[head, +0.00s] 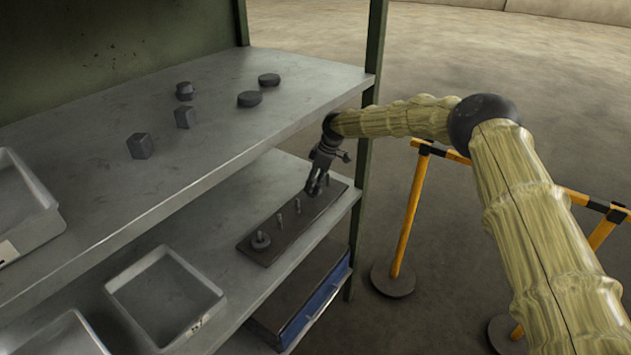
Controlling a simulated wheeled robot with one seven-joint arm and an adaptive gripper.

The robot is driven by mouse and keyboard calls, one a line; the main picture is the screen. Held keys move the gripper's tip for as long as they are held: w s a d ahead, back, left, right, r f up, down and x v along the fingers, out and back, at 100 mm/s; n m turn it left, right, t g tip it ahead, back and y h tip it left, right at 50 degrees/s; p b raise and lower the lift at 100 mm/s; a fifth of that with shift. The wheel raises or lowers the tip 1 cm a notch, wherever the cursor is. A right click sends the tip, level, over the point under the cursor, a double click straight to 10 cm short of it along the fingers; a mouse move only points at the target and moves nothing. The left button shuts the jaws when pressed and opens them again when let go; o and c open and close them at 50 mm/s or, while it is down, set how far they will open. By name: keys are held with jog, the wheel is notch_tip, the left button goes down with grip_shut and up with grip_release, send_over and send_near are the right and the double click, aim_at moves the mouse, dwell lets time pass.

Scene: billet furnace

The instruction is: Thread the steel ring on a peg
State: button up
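A dark flat peg board (285,235) lies on the lower shelf, near its right end. Upright pegs stand along it in a row. The nearest peg has a dark ring-shaped piece (260,242) around its foot. The two middle pegs, one (279,221) and the other (298,206), look bare. My gripper (316,190) points down over the far end of the board, beyond these pegs. Its fingers are small and dark here. I cannot tell whether they are apart or hold a ring. Whatever is directly beneath them is hidden.
The upper shelf (215,150) holds several dark blocks and discs and a grey tray (50,225). Another empty tray (165,295) sits on the lower shelf. A green post (368,130) stands close to my arm. Yellow barriers (410,215) stand at right.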

jog(key=shift+d+r, duration=0.15)
jog(key=shift+r, duration=0.2)
jog(key=shift+v, duration=1.15)
jog(key=s+d, duration=0.2)
jog(key=d, duration=0.9)
jog(key=shift+s+d, duration=0.3)
jog(key=shift+s, duration=0.05)
jog(key=shift+f, duration=0.1)
